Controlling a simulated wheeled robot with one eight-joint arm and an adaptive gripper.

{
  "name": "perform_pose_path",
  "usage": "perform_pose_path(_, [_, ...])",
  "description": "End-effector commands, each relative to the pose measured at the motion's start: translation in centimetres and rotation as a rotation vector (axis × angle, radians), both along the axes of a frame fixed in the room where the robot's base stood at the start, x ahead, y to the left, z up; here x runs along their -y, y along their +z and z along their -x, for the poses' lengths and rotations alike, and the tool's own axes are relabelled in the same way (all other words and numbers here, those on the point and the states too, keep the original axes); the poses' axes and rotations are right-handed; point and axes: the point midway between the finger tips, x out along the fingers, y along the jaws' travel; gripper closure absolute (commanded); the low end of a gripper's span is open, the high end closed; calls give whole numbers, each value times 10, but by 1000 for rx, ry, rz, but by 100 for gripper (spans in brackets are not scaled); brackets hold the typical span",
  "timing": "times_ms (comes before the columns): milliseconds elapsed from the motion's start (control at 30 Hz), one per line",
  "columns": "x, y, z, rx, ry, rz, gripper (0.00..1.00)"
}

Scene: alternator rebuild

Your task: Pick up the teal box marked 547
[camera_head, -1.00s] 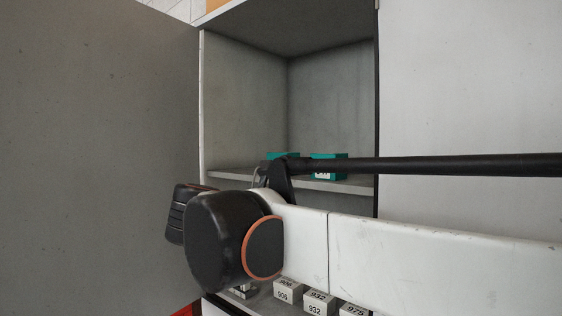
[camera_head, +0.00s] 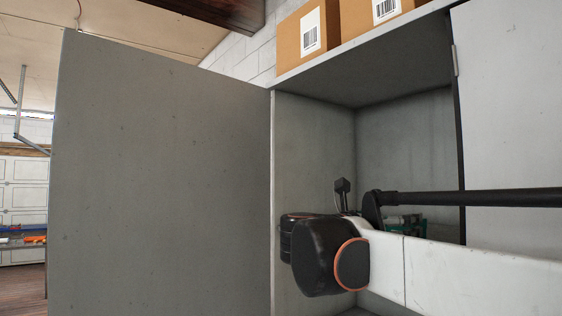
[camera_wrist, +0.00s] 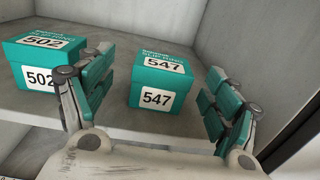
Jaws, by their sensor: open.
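The teal box marked 547 (camera_wrist: 158,82) stands upright on a grey shelf (camera_wrist: 130,118) in the wrist view, its white label facing me. My gripper (camera_wrist: 157,97) is open, with one teal-padded finger left of the box and one right of it. The box lies ahead between the fingers, and neither finger visibly touches it. In the head view a little teal (camera_head: 405,224) shows inside the cabinet behind my arm; which thing it is, I cannot tell.
A teal box marked 502 (camera_wrist: 45,62) stands close by on the left, partly behind the left finger. The cabinet's side wall (camera_wrist: 250,40) is to the right. In the head view an open grey door (camera_head: 165,170) stands left, and cardboard boxes (camera_head: 312,35) sit on top.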

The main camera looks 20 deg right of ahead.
Motion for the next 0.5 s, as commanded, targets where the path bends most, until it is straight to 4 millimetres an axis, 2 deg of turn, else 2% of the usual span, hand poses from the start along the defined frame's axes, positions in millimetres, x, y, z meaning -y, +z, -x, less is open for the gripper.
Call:
perform_pose_path(300, [40, -2, -9, 1, -3, 0, 18])
perform_pose_path(500, [51, -3, -12, 1, 0, 0, 18])
